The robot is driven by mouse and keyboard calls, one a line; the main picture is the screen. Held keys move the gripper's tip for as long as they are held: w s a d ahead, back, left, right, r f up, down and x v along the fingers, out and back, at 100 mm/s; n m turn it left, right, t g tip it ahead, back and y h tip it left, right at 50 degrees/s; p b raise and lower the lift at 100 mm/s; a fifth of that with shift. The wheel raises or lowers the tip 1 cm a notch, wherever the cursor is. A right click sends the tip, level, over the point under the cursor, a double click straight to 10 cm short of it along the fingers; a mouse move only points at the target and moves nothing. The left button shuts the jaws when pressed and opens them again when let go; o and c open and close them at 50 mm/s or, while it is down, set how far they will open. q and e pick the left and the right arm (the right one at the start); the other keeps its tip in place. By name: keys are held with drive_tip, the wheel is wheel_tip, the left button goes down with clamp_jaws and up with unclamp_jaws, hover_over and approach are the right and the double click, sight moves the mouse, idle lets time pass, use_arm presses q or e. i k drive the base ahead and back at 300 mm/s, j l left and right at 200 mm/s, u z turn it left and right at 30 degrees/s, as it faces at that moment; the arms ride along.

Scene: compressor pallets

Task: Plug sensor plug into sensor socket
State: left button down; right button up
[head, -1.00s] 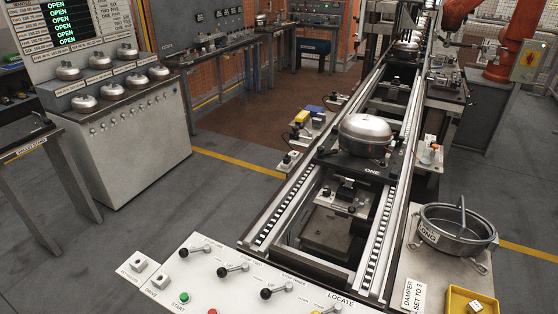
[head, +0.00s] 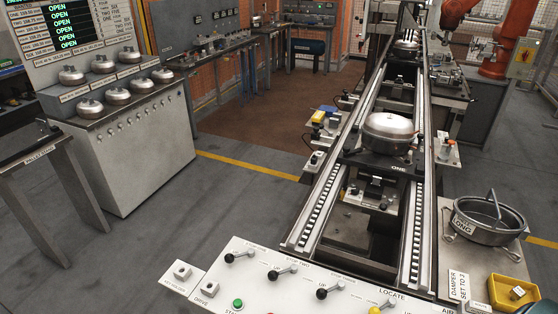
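Neither of my grippers is in the head view. I cannot pick out the sensor plug or the sensor socket for certain at this distance. A silver domed compressor (head: 388,132) sits on a dark pallet marked ONE (head: 372,163) on the conveyor line. Small fittings (head: 372,190) show on a plate between the rails in front of that pallet, too small to make out. Small units, one with a yellow block (head: 318,117), stand along the left side of the line.
A white control panel (head: 300,275) with black-knobbed levers spans the front. At right, a round pan marked LONG (head: 488,218) and a yellow tray (head: 508,291) sit on a bench. A cabinet with compressor domes (head: 130,155) stands left. Grey floor (head: 225,205) is free between.

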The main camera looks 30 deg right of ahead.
sight(314, 159)
drive_tip(key=i+j+u, duration=0.45)
drive_tip(key=i+j, duration=0.15)
drive_tip(key=i+j+u, duration=0.4)
drive_tip(key=i, duration=0.25)
drive_tip(key=i+j+z, duration=0.1)
drive_tip(key=i, duration=0.4)
drive_tip(key=i+j+z, duration=0.1)
drive_tip(key=i, duration=0.45)
drive_tip(key=i+l+z, duration=0.1)
drive_tip(key=i+z, duration=0.2)
drive_tip(key=z, duration=0.15)
drive_tip(key=i+z, duration=0.3)
drive_tip(key=z, duration=0.15)
drive_tip(key=i+j+z, duration=0.15)
drive_tip(key=z, duration=0.3)
drive_tip(key=i+l+z, duration=0.1)
drive_tip(key=i+z, duration=0.95)
drive_tip(key=z, duration=0.15)
drive_tip(key=i+j+z, duration=0.2)
drive_tip(key=i+z, duration=0.2)
drive_tip(key=i+j+z, duration=0.7)
drive_tip(key=i+l, duration=0.1)
